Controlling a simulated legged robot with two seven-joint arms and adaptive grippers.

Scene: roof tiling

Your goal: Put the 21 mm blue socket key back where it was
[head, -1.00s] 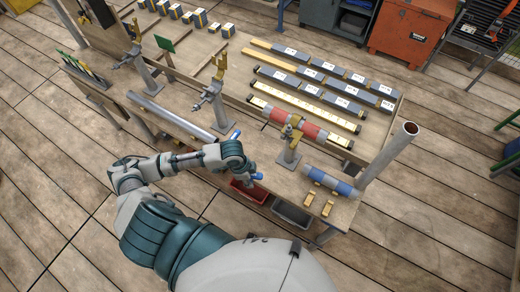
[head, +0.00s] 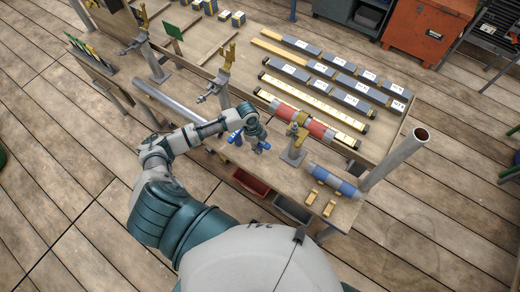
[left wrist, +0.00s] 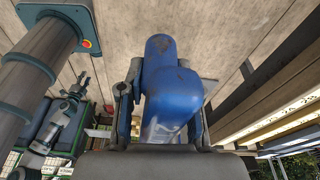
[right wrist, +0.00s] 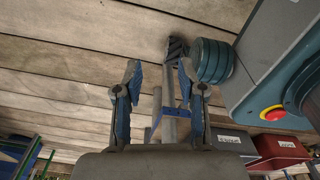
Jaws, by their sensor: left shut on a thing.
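My left gripper (head: 257,142) is above the front part of the workbench, between the long grey pipe and a brass-topped clamp post. In the left wrist view its fingers (left wrist: 163,105) are shut on a blue stepped cylinder, the blue socket key (left wrist: 172,92). In the head view a small blue part of the key (head: 263,146) shows below the gripper. Another blue piece (head: 236,138) shows just left of the gripper; what it is cannot be told. My right gripper (right wrist: 158,88) is open and empty in the right wrist view.
A red bin (head: 250,183) and a grey bin (head: 292,210) hang at the bench's front edge. Labelled grey bars (head: 330,83) lie behind.

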